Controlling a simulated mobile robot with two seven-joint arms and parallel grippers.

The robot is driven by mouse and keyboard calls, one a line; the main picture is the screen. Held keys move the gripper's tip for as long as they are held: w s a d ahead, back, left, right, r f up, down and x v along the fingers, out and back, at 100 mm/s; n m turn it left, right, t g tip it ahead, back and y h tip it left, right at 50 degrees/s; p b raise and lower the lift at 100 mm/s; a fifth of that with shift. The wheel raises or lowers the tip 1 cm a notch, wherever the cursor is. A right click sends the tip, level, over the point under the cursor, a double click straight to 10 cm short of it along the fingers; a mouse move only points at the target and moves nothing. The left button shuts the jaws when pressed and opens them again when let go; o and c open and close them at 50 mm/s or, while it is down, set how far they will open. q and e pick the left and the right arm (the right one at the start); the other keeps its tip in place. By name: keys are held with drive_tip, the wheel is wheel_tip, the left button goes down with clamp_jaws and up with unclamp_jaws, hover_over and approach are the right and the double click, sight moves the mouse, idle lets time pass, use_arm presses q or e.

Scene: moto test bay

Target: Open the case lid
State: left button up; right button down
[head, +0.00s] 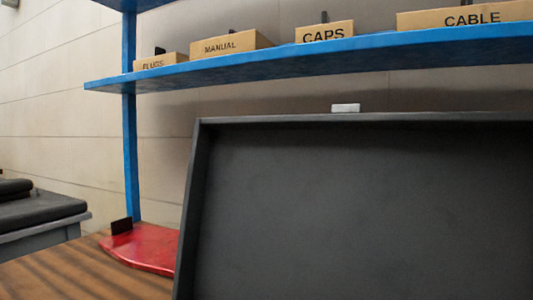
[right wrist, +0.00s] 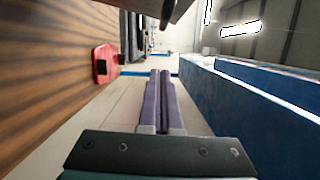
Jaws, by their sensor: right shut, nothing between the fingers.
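The case lid (head: 360,210) stands raised and close to upright in the head view, with its dark inner face and raised rim toward me. A small light-coloured tab (head: 345,107) sits on its top edge. The case's lower part is below the head view. In the right wrist view my right gripper (right wrist: 160,74) has its two purple fingers shut together, with nothing between them. A dark edge crosses the top of that view beyond the fingertips; I cannot tell if it is the case. No gripper shows in the head view.
A wooden bench top (head: 60,275) carries a red flat object (head: 150,247) left of the lid; it also shows in the right wrist view (right wrist: 105,64). A blue shelf (head: 260,67) with several labelled boxes hangs above and behind the lid. Blue beams (right wrist: 250,105) run along the right wrist view's right.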

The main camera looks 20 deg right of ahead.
sight(377, 134)
drive_tip(key=shift+s+a+r+p, duration=0.1)
drive_tip(key=shift+s+a+p, duration=0.1)
drive_tip(key=shift+a, duration=0.65)
drive_tip(key=shift+s+a+f+p, duration=0.15)
drive_tip(key=shift+a+p, duration=0.1)
drive_tip(key=shift+a, duration=0.6)
drive_tip(key=shift+s+a+r+p, duration=0.15)
drive_tip(key=shift+s+a+p, duration=0.05)
drive_tip(key=shift+a, duration=0.65)
drive_tip(key=s+a+r+n+p, duration=0.1)
drive_tip(key=p, duration=0.1)
drive_tip(key=s+a+r+n+p, duration=0.1)
drive_tip(key=p, duration=0.1)
drive_tip(key=shift+s+a+r+h+p, duration=0.1)
drive_tip(key=shift+a+r+h+p, duration=0.2)
drive_tip(key=shift+a+r+p, duration=0.1)
drive_tip(key=shift+s+a+n, duration=0.25)
drive_tip(key=shift+n, duration=0.05)
drive_tip(key=shift+f, duration=0.1)
drive_tip(key=shift+d, duration=0.1)
